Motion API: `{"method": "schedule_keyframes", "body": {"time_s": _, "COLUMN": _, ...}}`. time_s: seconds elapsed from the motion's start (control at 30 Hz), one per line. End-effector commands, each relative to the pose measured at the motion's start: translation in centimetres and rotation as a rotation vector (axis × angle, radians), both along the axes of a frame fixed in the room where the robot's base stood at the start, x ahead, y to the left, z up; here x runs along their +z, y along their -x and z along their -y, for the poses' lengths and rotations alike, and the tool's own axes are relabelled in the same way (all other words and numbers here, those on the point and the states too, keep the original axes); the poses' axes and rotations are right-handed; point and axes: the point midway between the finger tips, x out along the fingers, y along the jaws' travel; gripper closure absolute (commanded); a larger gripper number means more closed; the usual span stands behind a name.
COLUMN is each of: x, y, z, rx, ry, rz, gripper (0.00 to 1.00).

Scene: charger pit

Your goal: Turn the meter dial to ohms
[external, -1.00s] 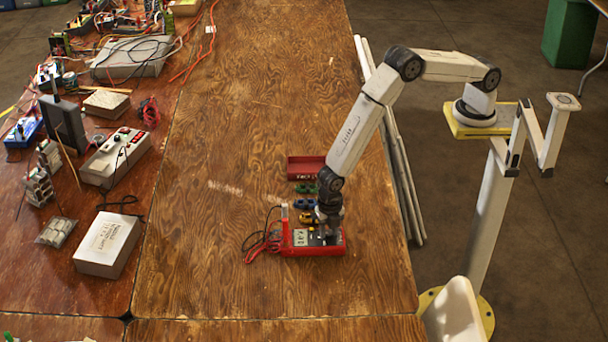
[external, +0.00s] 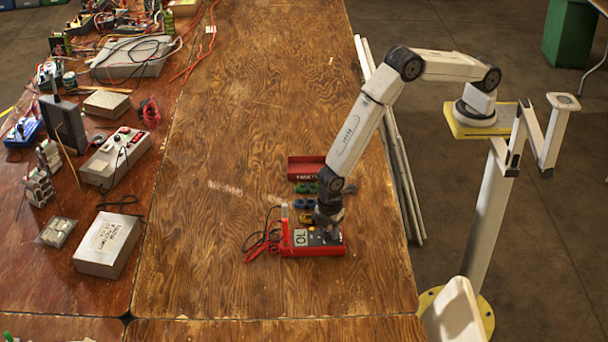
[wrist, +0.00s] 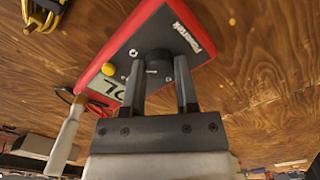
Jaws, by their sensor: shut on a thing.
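The red-rimmed meter (external: 302,250) lies on the wooden table in the external view, below my arm. It also shows in the wrist view (wrist: 199,22), with a grey face, a yellow button (wrist: 108,69) and a display (wrist: 106,92) that reads what looks like "OL". My gripper (wrist: 163,76) is over the meter's face with its two fingers on either side of the black dial (wrist: 155,60), shut on it.
A red tray (external: 306,168) and several small coloured clips (external: 304,204) lie just behind the meter. The left table holds boxes and devices. The middle of the table is clear.

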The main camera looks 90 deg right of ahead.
Motion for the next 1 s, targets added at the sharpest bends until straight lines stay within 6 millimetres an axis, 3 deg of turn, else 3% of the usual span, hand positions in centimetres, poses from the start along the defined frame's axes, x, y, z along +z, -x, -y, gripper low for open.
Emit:
{"method": "schedule_keyframes", "body": {"time_s": 0.4, "x": 0.03, "y": -0.04, "z": -0.02, "rx": -0.256, "ry": -0.001, "rz": 0.001, "gripper": 1.0}}
{"method": "schedule_keyframes", "body": {"time_s": 0.97, "x": 0.03, "y": -0.04, "z": -0.01, "rx": -0.3, "ry": -0.001, "rz": 0.001, "gripper": 1.0}}
{"method": "schedule_keyframes", "body": {"time_s": 1.0, "x": 0.03, "y": -0.05, "z": 0.0, "rx": -0.3, "ry": -0.001, "rz": 0.001, "gripper": 0.53}}
